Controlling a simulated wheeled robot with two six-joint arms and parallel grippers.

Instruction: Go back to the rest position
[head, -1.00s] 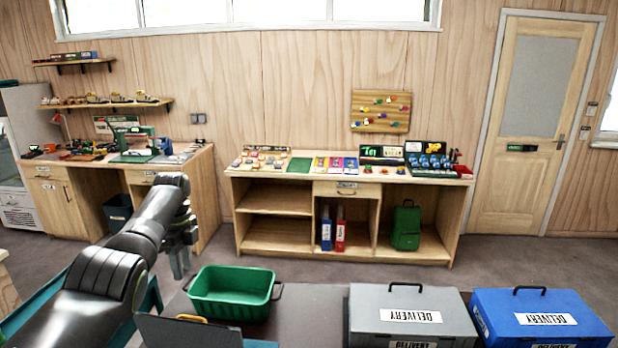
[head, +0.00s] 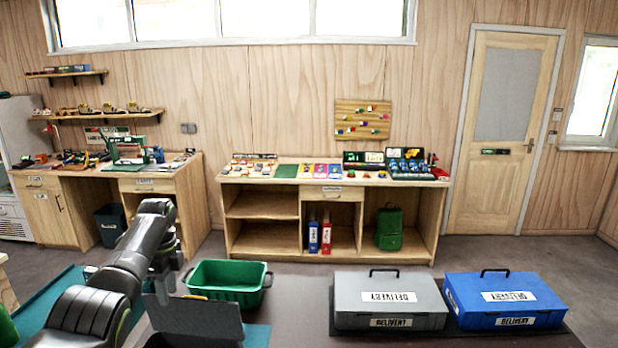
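My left arm reaches in from the lower left of the head view. Its gripper (head: 168,282) points down beside the left end of the green bin, behind an open dark grey lid. The fingertips are partly hidden, so I cannot tell whether it is open or shut. My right gripper is not in view.
A green bin (head: 228,284) stands right of my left gripper. An open dark grey case (head: 195,322) is in front of it. A grey delivery box (head: 388,301) and a blue delivery box (head: 505,301) stand at the right. A wooden workbench (head: 262,208) stands beyond.

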